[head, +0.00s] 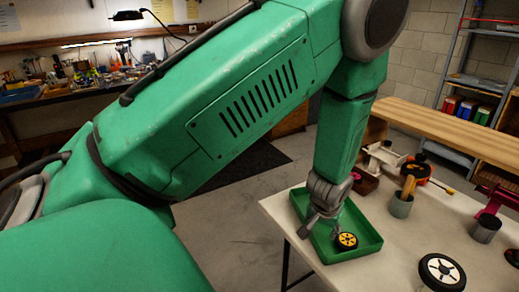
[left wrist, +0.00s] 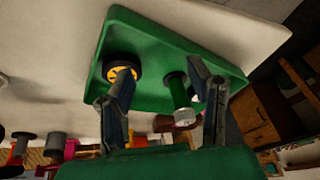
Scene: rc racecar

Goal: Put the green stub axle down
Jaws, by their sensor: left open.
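The green stub axle (left wrist: 178,90) shows in the left wrist view as a dark green cylinder with a pale metallic end. It is at the green tray (left wrist: 180,43), between my two spread fingers, with space on both sides. My left gripper (left wrist: 163,78) is open. In the head view my left gripper (head: 322,222) points down into the green tray (head: 362,250); I cannot make out the axle there. A small black wheel with a yellow hub (head: 346,241) lies in the tray beside my fingers; it also shows in the wrist view (left wrist: 122,67). My right gripper is out of view.
The tray sits at the left corner of a pale table (head: 390,271). To its right stand a grey cup with a wooden handle (head: 401,204), a dark cup (head: 486,229) and a white-hubbed wheel (head: 442,272). A wooden bench (head: 430,122) runs behind.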

